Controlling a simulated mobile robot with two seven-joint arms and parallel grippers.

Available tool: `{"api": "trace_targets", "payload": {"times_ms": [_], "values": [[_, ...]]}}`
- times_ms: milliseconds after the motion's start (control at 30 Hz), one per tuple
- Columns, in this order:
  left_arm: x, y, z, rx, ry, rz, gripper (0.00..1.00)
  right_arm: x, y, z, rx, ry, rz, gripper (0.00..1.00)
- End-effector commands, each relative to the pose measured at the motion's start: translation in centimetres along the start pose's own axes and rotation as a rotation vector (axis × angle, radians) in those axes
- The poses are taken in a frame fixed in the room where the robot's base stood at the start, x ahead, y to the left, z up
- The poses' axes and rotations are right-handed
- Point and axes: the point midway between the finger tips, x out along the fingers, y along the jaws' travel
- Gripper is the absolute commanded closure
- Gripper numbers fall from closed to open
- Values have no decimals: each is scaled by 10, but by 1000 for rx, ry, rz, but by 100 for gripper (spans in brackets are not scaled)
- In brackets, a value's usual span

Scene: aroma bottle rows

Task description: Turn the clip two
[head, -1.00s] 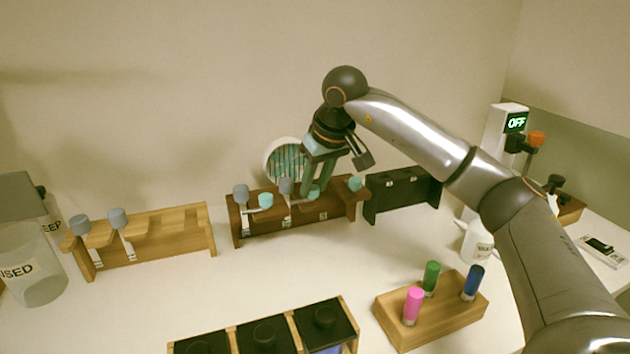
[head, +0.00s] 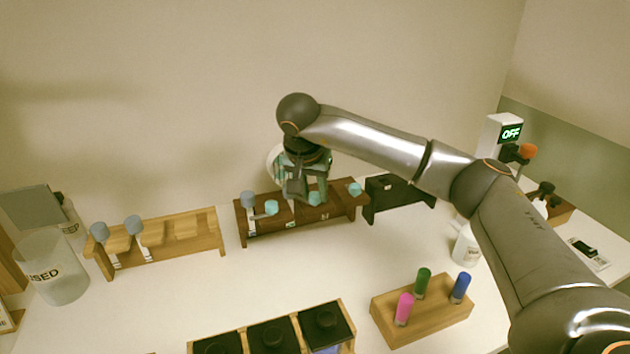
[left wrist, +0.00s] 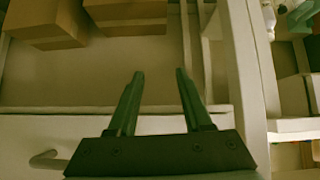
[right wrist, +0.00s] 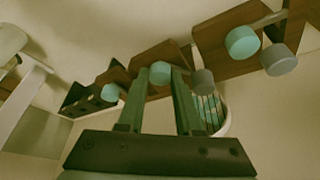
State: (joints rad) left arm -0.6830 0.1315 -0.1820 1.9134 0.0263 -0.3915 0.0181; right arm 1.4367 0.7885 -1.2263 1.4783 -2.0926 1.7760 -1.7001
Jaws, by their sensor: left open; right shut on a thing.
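A dark brown rack (head: 338,207) stands at the back middle and holds clips with grey and teal round ends. My right gripper (head: 306,196) reaches down over its middle. In the right wrist view its fingers stand either side of the middle teal end (right wrist: 160,73), shut on that clip; the contact is hard to see. A grey end (right wrist: 203,82) sits just right of the fingers; the gripper hides it in the head view. The left pair, grey (head: 248,199) and teal (head: 271,207), and the right teal end (head: 354,188) are free. My left gripper (left wrist: 158,75) is open and empty.
A light wooden rack (head: 180,232) with two grey ends stands left, a black rack (head: 400,192) right. A round striped object (head: 276,160) stands behind. In front are a marker block (head: 425,312) and black-topped boxes (head: 272,338). Cardboard boxes (left wrist: 45,20) lie near my left gripper.

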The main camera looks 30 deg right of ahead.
Motion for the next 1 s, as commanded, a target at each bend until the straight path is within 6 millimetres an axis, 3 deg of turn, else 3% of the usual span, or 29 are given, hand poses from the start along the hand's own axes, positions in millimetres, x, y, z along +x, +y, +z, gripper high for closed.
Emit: {"api": "trace_targets", "payload": {"times_ms": [500,1000], "values": [[-25,3,-31,0,4,2,50,-3,-4,-3,428,2,176,100],[-33,4,-40,0,3,2,50,0,-5,-3,626,2,256,100]]}}
